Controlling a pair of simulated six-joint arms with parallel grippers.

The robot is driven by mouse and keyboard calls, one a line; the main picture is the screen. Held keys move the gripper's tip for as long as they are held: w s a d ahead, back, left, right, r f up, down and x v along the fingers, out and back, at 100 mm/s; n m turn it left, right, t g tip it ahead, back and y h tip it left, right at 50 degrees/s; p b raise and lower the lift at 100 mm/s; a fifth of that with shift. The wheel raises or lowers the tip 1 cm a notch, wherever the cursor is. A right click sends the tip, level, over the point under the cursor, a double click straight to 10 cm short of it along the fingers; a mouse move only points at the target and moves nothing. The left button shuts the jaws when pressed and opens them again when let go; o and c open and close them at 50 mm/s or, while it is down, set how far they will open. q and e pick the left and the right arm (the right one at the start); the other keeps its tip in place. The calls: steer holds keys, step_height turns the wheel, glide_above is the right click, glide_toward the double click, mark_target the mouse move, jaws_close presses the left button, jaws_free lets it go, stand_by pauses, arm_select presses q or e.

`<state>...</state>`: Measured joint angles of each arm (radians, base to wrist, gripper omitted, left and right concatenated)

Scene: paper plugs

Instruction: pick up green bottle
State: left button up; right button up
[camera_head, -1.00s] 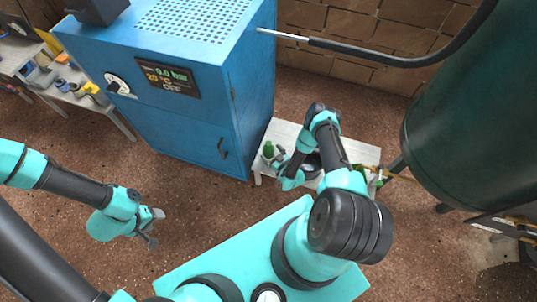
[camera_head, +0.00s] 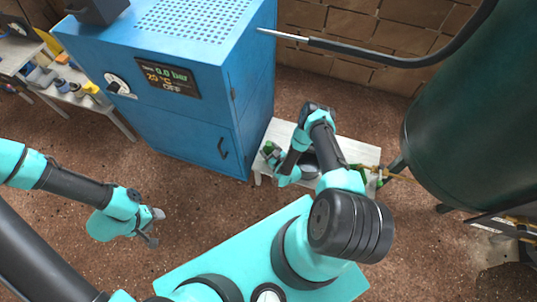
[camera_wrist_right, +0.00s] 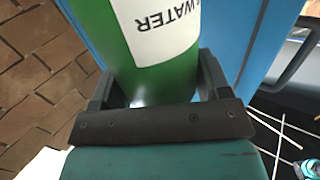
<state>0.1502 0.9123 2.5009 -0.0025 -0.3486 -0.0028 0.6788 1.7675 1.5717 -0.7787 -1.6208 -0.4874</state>
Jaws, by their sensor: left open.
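The green bottle (camera_head: 269,148) is at the left end of the small white table, partly hidden by my right gripper (camera_head: 274,160). In the right wrist view the green bottle (camera_wrist_right: 155,45), with a white label reading "WATER", stands between the two fingers of the right gripper (camera_wrist_right: 155,82). One finger lies close along each side; whether they press on the bottle cannot be told. Whether the bottle still rests on the table is also unclear. My left gripper (camera_head: 154,227) is open and empty over the floor at the left, far from the bottle.
The white table (camera_head: 345,150) also holds a dark round pot (camera_head: 309,168) and small items at its right end. A tall blue cabinet (camera_head: 185,140) stands close on the left. A big dark green tank (camera_head: 470,120) stands at the right.

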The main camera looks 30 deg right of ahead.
mark_target(270, 148)
steer(key=c, duration=0.4)
steer(key=shift+r, duration=0.1)
steer(key=shift+r, duration=0.35)
steer(key=r, duration=0.3)
steer(key=shift+s+a, duration=0.1)
steer(key=shift+s, duration=0.1)
steer(key=s+a, duration=0.2)
steer(key=s, duration=0.2)
steer(key=s+a, duration=0.3)
steer(key=s, duration=0.2)
steer(key=s+a+r, duration=0.1)
steer(key=s+a, duration=0.2)
steer(key=s, duration=0.1)
steer(key=shift+s+a+r, duration=0.1)
steer(key=shift+s, duration=0.05)
